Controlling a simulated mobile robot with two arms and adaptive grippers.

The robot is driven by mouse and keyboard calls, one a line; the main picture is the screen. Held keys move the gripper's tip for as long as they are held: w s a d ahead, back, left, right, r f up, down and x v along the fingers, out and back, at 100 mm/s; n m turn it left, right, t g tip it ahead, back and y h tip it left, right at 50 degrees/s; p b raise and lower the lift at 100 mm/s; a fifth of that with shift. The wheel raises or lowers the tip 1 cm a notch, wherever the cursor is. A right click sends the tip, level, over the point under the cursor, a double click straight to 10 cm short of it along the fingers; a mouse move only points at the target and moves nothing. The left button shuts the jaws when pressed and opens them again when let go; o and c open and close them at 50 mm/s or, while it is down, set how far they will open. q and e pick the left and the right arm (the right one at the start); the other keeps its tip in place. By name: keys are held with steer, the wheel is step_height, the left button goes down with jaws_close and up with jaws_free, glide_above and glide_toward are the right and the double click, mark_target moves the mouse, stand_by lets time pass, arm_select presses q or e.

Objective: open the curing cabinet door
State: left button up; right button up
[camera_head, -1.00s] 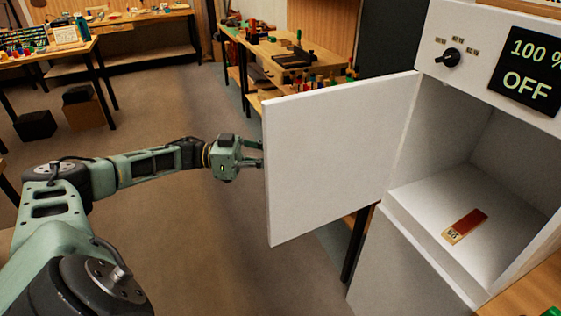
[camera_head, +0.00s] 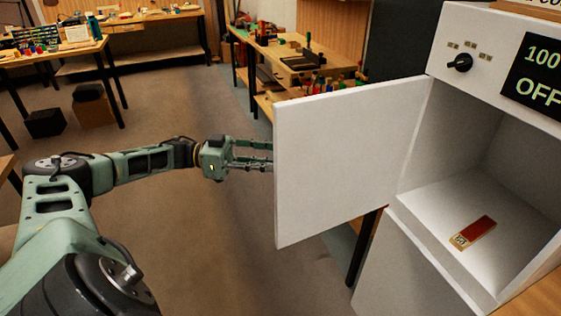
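The white curing cabinet (camera_head: 395,262) stands at the right. Its door (camera_head: 345,165) is swung wide open to the left, and the inside is exposed. My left gripper (camera_head: 268,157) is just left of the door's free edge. Its two fingers are spread apart with floor showing between them, and nothing is held. The fingertips are at the door's edge in the picture; I cannot tell whether they touch it or end slightly behind it. My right gripper is not in view.
A small red and tan piece (camera_head: 473,232) lies on the cabinet floor. A knob (camera_head: 460,63) and a display reading OFF (camera_head: 535,80) are above the opening. A workbench with tools (camera_head: 300,62) stands behind the door. The floor (camera_head: 210,235) left of the door is clear.

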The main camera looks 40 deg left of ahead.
arm_select(q)
steer(key=v, duration=0.7)
steer(key=shift+s+a, duration=0.25)
steer(key=shift+a, duration=0.1)
steer(key=w+d+f+n+t+y, duration=0.1)
steer(key=w+f+n+t+y, duration=0.3)
steer(key=f, duration=1.2)
steer(key=d+f+n+y, duration=0.1)
steer(key=f+n+y, duration=0.35)
steer(key=f, duration=1.15)
steer(key=s+d+f+g+y, duration=0.25)
steer(key=s+f+y, duration=0.3)
steer(key=f, duration=0.55)
steer(key=s+d+f+g, duration=0.2)
steer(key=s+d+f, duration=0.3)
steer(key=s+f, duration=0.4)
steer(key=s+d+f+g, duration=0.2)
steer(key=s+d+f, duration=0.2)
steer(key=s, duration=0.5)
steer(key=s+d+f+g, duration=0.3)
steer(key=s+d+f, duration=0.2)
steer(key=s+d, duration=0.3)
steer(key=s+d+f+g+y, duration=0.1)
steer(key=s+d+f+g, duration=0.2)
steer(key=s, duration=0.7)
steer(key=d+f, duration=0.2)
steer(key=d, duration=0.1)
steer(key=shift+s+f, duration=0.25)
steer(key=shift+s, duration=0.1)
